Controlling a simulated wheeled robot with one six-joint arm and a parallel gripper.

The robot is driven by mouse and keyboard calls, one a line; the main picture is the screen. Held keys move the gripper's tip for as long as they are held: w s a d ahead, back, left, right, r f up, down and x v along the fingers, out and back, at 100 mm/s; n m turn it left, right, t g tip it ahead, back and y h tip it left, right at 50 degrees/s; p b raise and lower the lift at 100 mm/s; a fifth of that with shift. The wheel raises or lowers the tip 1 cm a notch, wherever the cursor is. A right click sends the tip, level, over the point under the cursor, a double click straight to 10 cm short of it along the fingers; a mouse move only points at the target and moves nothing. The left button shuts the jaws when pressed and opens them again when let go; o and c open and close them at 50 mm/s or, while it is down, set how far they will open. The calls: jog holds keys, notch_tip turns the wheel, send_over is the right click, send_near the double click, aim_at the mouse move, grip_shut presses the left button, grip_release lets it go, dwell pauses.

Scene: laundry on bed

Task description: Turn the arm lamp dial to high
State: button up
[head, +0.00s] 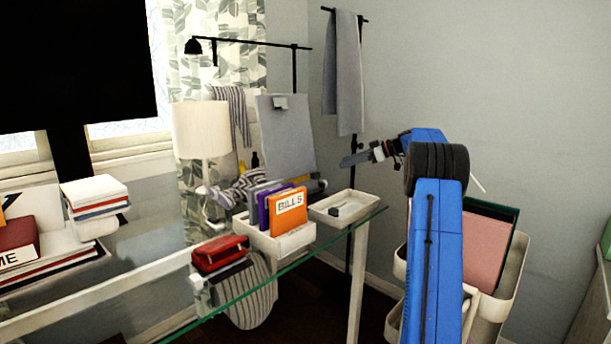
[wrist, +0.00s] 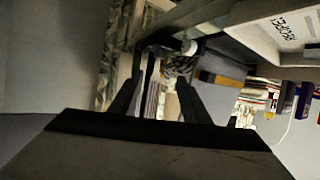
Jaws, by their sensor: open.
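The black arm lamp (head: 252,42) rises behind the glass desk in the head view, with its small shade (head: 193,46) at the left end of a horizontal arm and a post below. I cannot make out its dial in either view. My gripper (head: 345,160) is right of the grey board and points left, below and right of the lamp arm. In the wrist view my gripper (wrist: 157,84) is open, with two dark fingers apart and nothing visibly held. Dark bars show beyond the fingers, but I cannot tell what they belong to.
The glass desk (head: 150,260) holds a white table lamp (head: 201,132), a grey board (head: 284,135), a file box (head: 272,243), a shallow tray (head: 344,208) and books (head: 95,193). A towel (head: 344,75) hangs behind my gripper. A cart (head: 512,275) stands right.

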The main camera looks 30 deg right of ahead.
jog(key=x, duration=1.7)
jog(key=shift+a+f, duration=0.1)
jog(key=shift+f, duration=0.05)
jog(key=c, duration=1)
